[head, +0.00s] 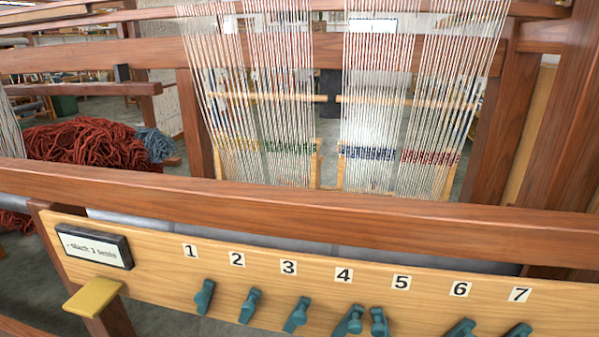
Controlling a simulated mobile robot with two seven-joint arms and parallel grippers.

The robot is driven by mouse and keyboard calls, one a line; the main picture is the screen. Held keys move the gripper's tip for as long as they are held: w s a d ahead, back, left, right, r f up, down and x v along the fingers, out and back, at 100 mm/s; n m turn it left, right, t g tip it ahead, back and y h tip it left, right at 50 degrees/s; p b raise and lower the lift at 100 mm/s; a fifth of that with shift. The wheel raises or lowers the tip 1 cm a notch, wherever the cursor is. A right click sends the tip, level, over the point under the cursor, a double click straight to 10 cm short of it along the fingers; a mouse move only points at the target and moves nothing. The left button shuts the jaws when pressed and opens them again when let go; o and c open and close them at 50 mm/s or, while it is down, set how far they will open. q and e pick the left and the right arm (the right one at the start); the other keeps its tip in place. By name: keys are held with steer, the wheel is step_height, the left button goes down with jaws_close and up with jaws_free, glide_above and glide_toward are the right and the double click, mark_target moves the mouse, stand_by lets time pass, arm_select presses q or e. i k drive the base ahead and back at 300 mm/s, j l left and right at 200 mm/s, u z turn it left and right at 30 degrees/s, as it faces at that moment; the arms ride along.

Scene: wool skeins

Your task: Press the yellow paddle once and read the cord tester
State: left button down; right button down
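The yellow paddle (93,297) sticks out from the left end of a pale wooden board. Just above it is the cord tester (94,246), a small dark-framed box with a light display. Its small text seems to include "slack 1 tense", but it is not fully clear. Teal cleats (204,297) sit in a row along the board, below number labels 1 to 7. Some are cut off by the bottom edge. Neither of my grippers shows in the head view, and nothing touches the paddle.
A long brown beam (300,205) runs across above the board. Behind it hang white cords (375,110) on a wooden loom frame, with coloured bands low on them. Red wool skeins (85,143) and a grey-blue skein (157,143) lie at the left. The space before the paddle looks clear.

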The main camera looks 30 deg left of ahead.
mark_target(92, 298)
steer(key=u, duration=2.15)
